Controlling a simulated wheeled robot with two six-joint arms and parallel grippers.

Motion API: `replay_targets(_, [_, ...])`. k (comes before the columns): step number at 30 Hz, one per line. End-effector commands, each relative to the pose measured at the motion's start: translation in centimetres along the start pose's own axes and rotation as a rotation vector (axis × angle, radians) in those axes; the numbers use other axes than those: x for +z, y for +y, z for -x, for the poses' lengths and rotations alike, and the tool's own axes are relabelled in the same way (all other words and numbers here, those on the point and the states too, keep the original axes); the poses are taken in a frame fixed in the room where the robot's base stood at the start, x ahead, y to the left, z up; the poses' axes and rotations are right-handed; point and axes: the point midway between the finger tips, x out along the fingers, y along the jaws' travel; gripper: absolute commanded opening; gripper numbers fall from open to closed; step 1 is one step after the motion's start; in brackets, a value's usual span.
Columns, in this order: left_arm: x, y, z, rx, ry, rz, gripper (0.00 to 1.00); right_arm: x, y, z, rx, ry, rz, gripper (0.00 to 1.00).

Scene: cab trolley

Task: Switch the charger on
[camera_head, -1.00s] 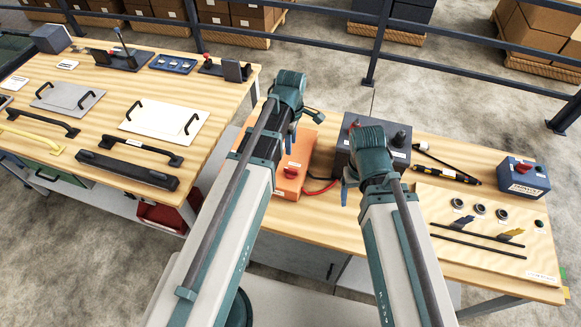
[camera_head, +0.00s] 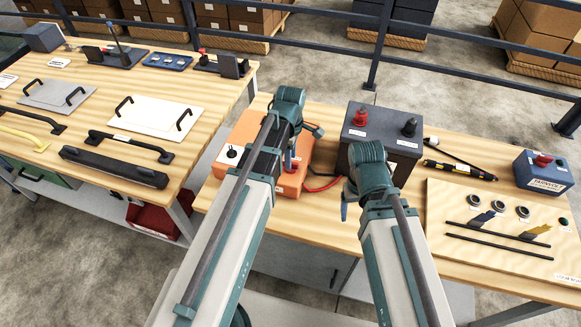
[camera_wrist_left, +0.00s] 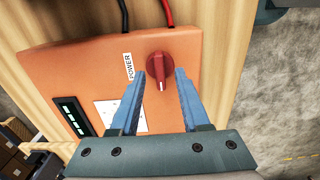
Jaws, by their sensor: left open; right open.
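The orange charger (camera_head: 246,132) sits on the right-hand workbench, partly hidden behind my left arm in the head view. In the left wrist view its orange face (camera_wrist_left: 95,65) shows a red rotary knob (camera_wrist_left: 172,70) beside a POWER label (camera_wrist_left: 129,67), with a white mark on the knob's lower part. My left gripper (camera_wrist_left: 165,76) is open, its blue fingertips on either side of the knob's raised grip; I cannot tell whether they touch it. In the head view the left gripper (camera_head: 290,158) is over the charger's right part. My right gripper (camera_head: 345,205) is open and empty in front of the battery.
A dark battery (camera_head: 355,150) with red and black terminals stands right of the charger, with a red cable (camera_head: 322,185) between them. A wooden board (camera_head: 490,235) with rods and rings lies further right. A second bench (camera_head: 90,200) with handles and plates is at left.

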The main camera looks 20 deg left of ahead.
Motion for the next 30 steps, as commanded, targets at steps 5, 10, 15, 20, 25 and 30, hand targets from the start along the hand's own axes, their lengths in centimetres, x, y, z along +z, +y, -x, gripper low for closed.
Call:
replay_targets(5, [0.00,0.00,-1.67,0.000,0.000,0.000,0.46,-0.10,-0.16,-1.66,0.000,0.000,-0.001,0.77])
replay_targets(10, [0.00,0.00,-1.62,0.000,0.000,0.000,0.46,-0.09,-0.15,-1.61,0.000,0.000,-0.001,0.77])
replay_targets(15, [0.00,0.00,-1.59,0.000,0.000,0.000,0.37,-0.09,-0.15,-1.58,0.000,0.000,-0.001,0.77])
replay_targets(20, [0.00,0.00,-1.59,0.000,0.000,0.000,0.08,-0.09,-0.15,-1.58,0.000,0.000,-0.001,0.77])
replay_targets(25, [0.00,0.01,-1.59,0.000,0.000,0.000,0.00,-0.09,-0.15,-1.58,0.000,0.000,-0.001,0.77])
replay_targets(30, [0.00,0.01,-1.59,0.000,0.000,-0.001,0.00,-0.09,-0.15,-1.58,0.000,0.000,-0.001,0.77])
